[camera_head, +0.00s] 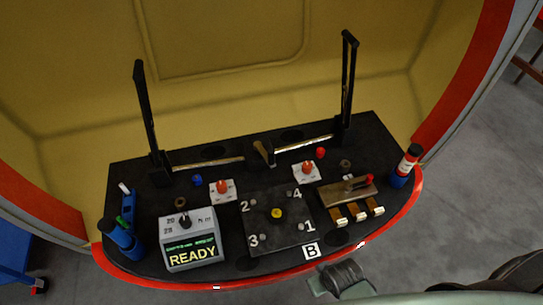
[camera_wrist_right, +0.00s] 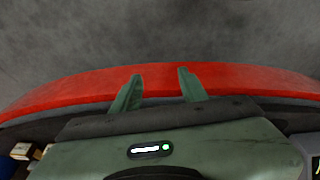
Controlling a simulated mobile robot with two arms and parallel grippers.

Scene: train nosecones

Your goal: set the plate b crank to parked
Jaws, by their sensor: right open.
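A black square plate (camera_head: 262,238) marked 1 to 4 at its corners, with a yellow hub (camera_head: 277,213), lies mid-console in the head view. A white B label (camera_head: 311,251) is at its lower right. I cannot make out a crank arm on this plate. My right gripper (camera_head: 341,279) is beyond the console's front edge, below and right of the B label. In the right wrist view its two green fingers (camera_wrist_right: 160,78) are apart and empty, over the red rim. My left gripper is not in view.
The black console (camera_head: 130,173) has a red rim (camera_wrist_right: 230,78). Two tall black levers (camera_head: 146,105) stand at the back.

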